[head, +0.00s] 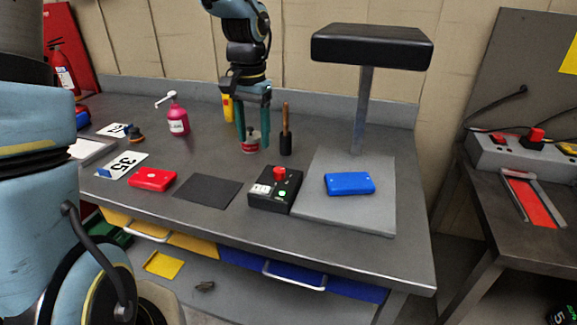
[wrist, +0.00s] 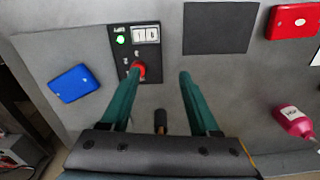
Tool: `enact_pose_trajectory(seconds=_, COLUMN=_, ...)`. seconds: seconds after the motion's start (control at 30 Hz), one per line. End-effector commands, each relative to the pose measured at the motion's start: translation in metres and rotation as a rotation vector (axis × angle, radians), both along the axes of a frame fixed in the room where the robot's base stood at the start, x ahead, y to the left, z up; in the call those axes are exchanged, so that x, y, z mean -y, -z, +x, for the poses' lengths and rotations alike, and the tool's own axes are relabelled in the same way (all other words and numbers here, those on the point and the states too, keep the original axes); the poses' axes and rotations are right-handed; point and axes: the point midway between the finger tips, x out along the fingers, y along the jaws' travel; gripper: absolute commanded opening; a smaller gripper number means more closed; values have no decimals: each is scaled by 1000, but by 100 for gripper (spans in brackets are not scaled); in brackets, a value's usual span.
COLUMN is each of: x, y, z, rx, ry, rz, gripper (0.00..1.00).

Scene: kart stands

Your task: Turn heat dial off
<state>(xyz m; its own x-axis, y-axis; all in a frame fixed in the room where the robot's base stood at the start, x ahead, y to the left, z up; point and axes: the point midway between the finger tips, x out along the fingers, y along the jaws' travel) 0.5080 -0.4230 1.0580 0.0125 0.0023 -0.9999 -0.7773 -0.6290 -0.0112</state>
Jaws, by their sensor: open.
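My gripper (head: 254,140) is open and empty, pointing down above the bench behind the box. In the wrist view its fingers (wrist: 161,75) stand apart. I cannot tell which setting the dial points to.
A blue case (head: 349,184) lies on the platform (head: 330,213) under the heater head (head: 372,47). A dark mat (head: 208,190) lies left of the box.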

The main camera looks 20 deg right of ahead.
Motion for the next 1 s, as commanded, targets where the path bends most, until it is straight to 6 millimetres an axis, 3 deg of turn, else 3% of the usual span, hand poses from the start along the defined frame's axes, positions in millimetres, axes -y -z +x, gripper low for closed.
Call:
enact_pose_trajectory(seconds=0.03, x=22, y=1, z=-4, rx=-7, ry=50, rz=-2, gripper=69)
enact_pose_trajectory(seconds=0.1, x=39, y=-1, z=-8, rx=-11, ry=94, rz=-1, gripper=69)
enact_pose_trajectory(seconds=0.2, x=49, y=0, z=-11, rx=-15, ry=119, rz=0, gripper=69)
enact_pose_trajectory(seconds=0.37, x=48, y=18, z=-11, rx=-17, ry=119, rz=2, gripper=69)
enact_pose_trajectory(seconds=0.7, x=47, y=79, z=-12, rx=-17, ry=118, rz=2, gripper=69)
enact_pose_trajectory(seconds=1.0, x=47, y=104, z=-11, rx=-13, ry=118, rz=0, gripper=69)
